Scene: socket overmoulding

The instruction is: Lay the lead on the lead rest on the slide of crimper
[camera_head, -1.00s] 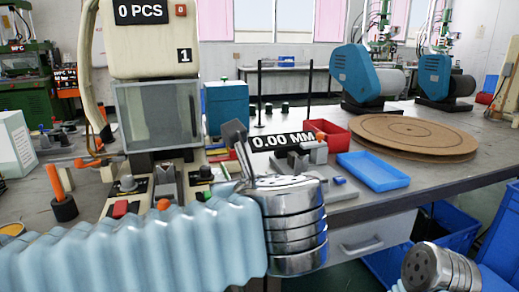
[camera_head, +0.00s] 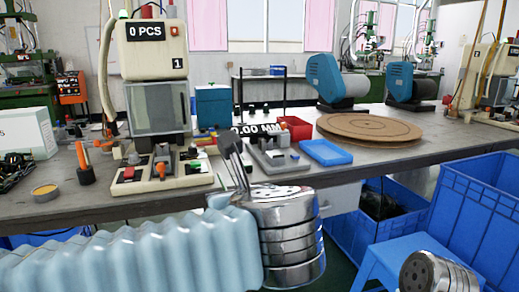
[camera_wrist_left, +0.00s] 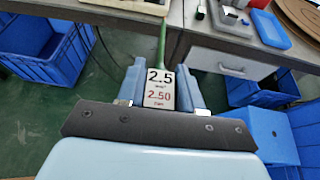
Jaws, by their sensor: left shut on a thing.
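In the left wrist view my left gripper (camera_wrist_left: 160,92) is shut on a tag (camera_wrist_left: 159,86) reading 2.5 mm² and 2.50 mm. A thin green lead (camera_wrist_left: 162,45) runs from the tag toward the bench edge. In the head view my left gripper (camera_head: 234,150) points up in front of the bench's front edge; what it holds is hard to make out there. The crimper (camera_head: 155,52), with its 0 PCS display, stands on the bench left of the gripper. Its low slide area (camera_head: 160,170) is in front; I cannot single out the lead rest. My right gripper is out of view.
Right of my left gripper on the bench are a grey gauge block (camera_head: 271,153), a red tray (camera_head: 297,126), a blue tray (camera_head: 326,152) and a round brown board (camera_head: 369,129). An orange-handled tool (camera_head: 84,165) stands left of the crimper. Blue crates (camera_head: 480,205) stand on the floor.

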